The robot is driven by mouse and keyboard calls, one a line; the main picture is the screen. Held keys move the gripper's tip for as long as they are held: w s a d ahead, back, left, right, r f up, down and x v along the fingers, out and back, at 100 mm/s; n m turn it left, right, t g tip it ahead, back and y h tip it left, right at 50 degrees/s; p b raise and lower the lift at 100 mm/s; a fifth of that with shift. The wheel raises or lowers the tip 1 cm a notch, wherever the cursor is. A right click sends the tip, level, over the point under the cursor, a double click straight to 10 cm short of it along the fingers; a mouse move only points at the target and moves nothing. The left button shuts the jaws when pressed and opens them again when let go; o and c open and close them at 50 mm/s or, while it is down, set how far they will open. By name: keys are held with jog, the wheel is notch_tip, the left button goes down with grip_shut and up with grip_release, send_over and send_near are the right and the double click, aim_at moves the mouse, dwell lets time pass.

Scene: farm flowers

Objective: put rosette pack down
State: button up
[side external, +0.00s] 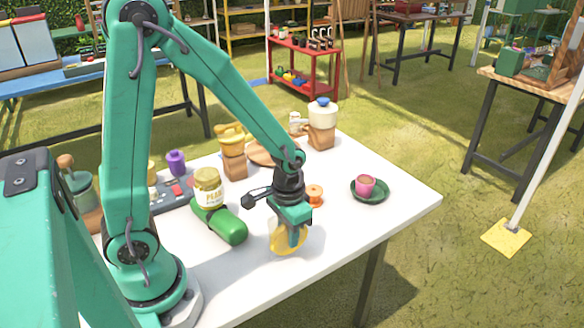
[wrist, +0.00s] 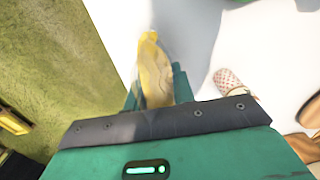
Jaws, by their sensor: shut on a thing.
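A yellow, rounded pack, which I take to be the rosette pack (side external: 279,241), is on edge between the fingers of my gripper (side external: 294,232). My gripper is shut on it and points down over the front part of the white table (side external: 235,287). The pack is at or just above the tabletop; I cannot tell whether it touches. In the wrist view the yellow pack (wrist: 154,68) stands out beyond the teal fingers (wrist: 156,88). The fingers hide part of it in the side view.
An orange spool (side external: 315,194) stands just behind my gripper. A pink cup (side external: 365,185) on a dark green saucer (side external: 377,196) is to the right. A green bottle (side external: 226,228) lies left, by a yellow-lidded jar (side external: 208,190). The front right tabletop is clear.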

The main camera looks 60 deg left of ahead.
jog(key=shift+f, duration=0.35)
jog(key=o, duration=1)
jog(key=shift+r, duration=0.1)
notch_tip(320, 180, up, 12)
jog(key=shift+r, duration=0.1)
dwell(0.3)
dwell(0.5)
